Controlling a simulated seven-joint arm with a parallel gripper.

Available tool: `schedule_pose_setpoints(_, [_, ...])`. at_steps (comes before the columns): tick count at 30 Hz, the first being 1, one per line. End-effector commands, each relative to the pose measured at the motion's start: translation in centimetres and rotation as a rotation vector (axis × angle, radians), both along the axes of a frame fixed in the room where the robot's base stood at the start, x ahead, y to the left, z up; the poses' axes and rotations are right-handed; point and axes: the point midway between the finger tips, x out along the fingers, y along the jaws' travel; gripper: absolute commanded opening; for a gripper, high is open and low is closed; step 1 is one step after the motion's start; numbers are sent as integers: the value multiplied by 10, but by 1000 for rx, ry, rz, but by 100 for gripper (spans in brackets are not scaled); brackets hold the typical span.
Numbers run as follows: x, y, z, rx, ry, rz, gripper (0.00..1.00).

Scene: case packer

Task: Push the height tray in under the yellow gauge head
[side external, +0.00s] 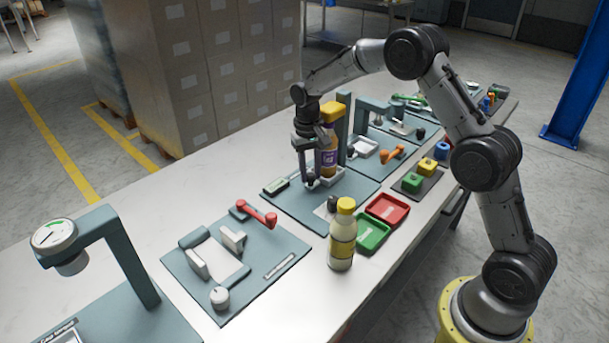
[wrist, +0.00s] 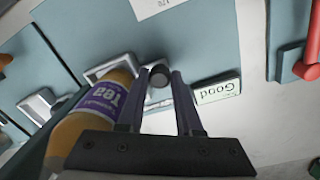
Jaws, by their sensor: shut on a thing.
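The yellow gauge head (side external: 331,111) sits on a dark teal post at the middle station. A tea bottle (side external: 328,158) with a purple label stands upright on the white height tray (side external: 337,184). In the side view its top shows just below the head; I cannot tell the gap or whether it is centred. My gripper (side external: 311,183) is low beside the bottle. In the wrist view, its fingers (wrist: 160,76) are shut on a dark round knob (wrist: 159,78) by the tray. The bottle (wrist: 92,117) is left of the fingers, and part of the tray (wrist: 112,64) is hidden.
A green-and-white "Good" plate (wrist: 217,91) lies right of the fingers. A yellow-capped bottle (side external: 342,238) stands in front, near a green bin (side external: 372,236) and a red bin (side external: 388,208). A station with a red handle (side external: 256,213) is to the left. Bare table shows along the back edge.

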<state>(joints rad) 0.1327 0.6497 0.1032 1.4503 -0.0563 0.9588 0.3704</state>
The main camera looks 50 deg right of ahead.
Motion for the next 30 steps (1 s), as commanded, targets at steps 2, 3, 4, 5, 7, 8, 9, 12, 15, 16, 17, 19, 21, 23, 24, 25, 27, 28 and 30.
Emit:
schedule_pose_setpoints(2, [1, -5, 2, -7, -5, 0, 0])
schedule_pose_setpoints(3, [1, -6, 2, -8, -5, 0, 0])
schedule_pose_setpoints(4, [1, -6, 2, -9, -6, 0, 0])
schedule_pose_setpoints(5, [1, -6, 2, -9, -5, 0, 0])
schedule_pose_setpoints(7, [1, -7, 2, -11, -6, 1, 0])
schedule_pose_setpoints(8, [1, -7, 2, -11, -6, 0, 38])
schedule_pose_setpoints(9, [1, -7, 2, -11, -6, 0, 45])
schedule_pose_setpoints(12, [1, -6, 2, -9, -5, -1, 63])
schedule_pose_setpoints(15, [0, -5, 2, -9, -4, 0, 64])
schedule_pose_setpoints(16, [0, -5, 1, -9, -4, 0, 64])
schedule_pose_setpoints(17, [0, -5, 1, -7, -3, 0, 64])
schedule_pose_setpoints(19, [0, -5, 1, -7, -2, 0, 64])
schedule_pose_setpoints(21, [0, -3, 1, -7, -2, 0, 64])
schedule_pose_setpoints(23, [0, 0, 1, -6, -1, 1, 64])
schedule_pose_setpoints(24, [0, 3, 1, -6, -1, 1, 64])
schedule_pose_setpoints(25, [0, 6, 0, -6, -1, 2, 64])
schedule_pose_setpoints(27, [0, 15, 0, -6, 0, 4, 64])
schedule_pose_setpoints(28, [0, 20, 0, -6, 0, 4, 64])
schedule_pose_setpoints(30, [0, 32, 0, -5, -1, 5, 64])
